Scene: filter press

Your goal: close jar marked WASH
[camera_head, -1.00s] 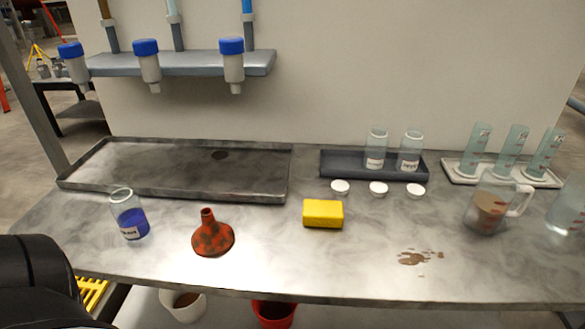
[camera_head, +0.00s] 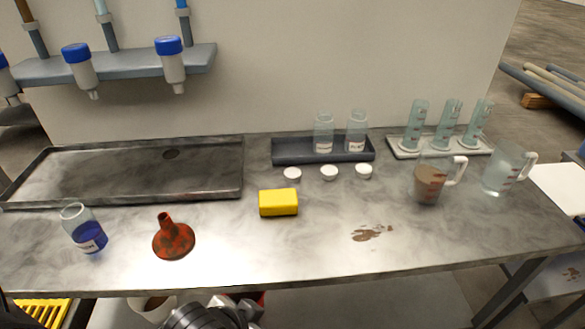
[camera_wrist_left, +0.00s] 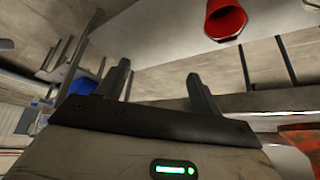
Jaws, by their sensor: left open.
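A glass jar with blue liquid (camera_head: 86,230) stands open at the left front of the bench; its label is too small to read. Two empty clear jars, a left one (camera_head: 323,133) and a right one (camera_head: 356,132), stand in a dark tray (camera_head: 290,153); their labels are unreadable too, so I cannot tell which is WASH. Three white lids, left (camera_head: 292,174), middle (camera_head: 329,172) and right (camera_head: 364,171), lie in front of that tray. My left gripper (camera_wrist_left: 158,85) is open and empty in the left wrist view, away from the jars. My right gripper is not identifiable.
A yellow sponge (camera_head: 278,203), a red-brown funnel (camera_head: 173,238) and a brown spill (camera_head: 371,233) are on the bench. A large shallow tray (camera_head: 120,199) is behind left. Two jugs, one brown-filled (camera_head: 429,183) and one clear (camera_head: 505,172), stand right. A red bucket (camera_wrist_left: 226,18) shows in the wrist view.

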